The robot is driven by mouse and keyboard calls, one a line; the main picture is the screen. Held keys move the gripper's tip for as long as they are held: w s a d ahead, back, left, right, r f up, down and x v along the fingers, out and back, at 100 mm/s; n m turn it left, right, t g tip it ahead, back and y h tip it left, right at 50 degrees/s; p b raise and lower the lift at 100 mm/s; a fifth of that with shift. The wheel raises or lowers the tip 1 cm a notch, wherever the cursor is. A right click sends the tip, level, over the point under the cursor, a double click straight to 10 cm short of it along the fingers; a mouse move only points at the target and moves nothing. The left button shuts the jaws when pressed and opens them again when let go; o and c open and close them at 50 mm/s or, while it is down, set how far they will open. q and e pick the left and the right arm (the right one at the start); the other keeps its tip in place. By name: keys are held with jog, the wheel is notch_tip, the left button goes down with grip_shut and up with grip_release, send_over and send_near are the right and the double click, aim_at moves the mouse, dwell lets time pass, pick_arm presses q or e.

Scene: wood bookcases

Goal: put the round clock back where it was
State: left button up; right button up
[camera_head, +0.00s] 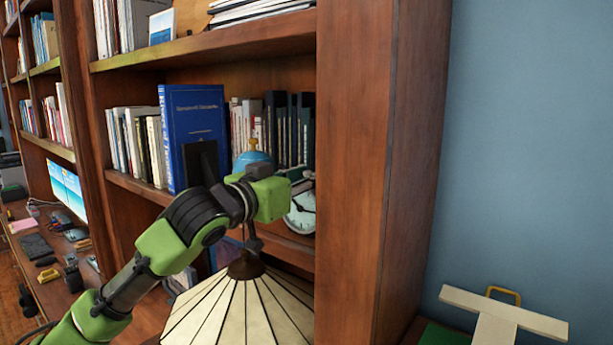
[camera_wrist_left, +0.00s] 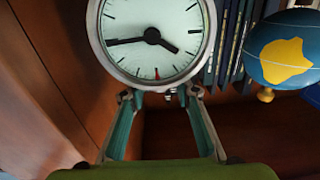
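The round clock (camera_head: 301,212) has a pale face and a metal rim. It is on the bookcase shelf at the right end, partly hidden by my left gripper. In the left wrist view the clock (camera_wrist_left: 152,38) fills the top middle, its upper edge cut off. My left gripper (camera_head: 298,178) is beside the clock in the head view. In the wrist view its fingers (camera_wrist_left: 160,97) are spread apart at the clock's near rim, with a small knob between them. Contact with the rim is hard to tell. My right gripper is not in view.
A blue globe (camera_head: 253,158) stands left of the clock, also in the wrist view (camera_wrist_left: 285,48). Dark books (camera_head: 288,125) and a large blue book (camera_head: 196,130) stand on the same shelf. A wood side panel (camera_head: 355,170) borders the right. A striped lampshade (camera_head: 240,315) is below.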

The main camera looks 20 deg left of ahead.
pick_arm(q)
jog(key=shift+r, duration=0.1)
jog(key=shift+s+a, duration=0.1)
jog(key=shift+s, duration=0.05)
jog(key=b+v, duration=0.5)
jog(key=v, duration=0.6)
jog(key=shift+s, duration=0.3)
jog(key=shift+a, duration=0.1)
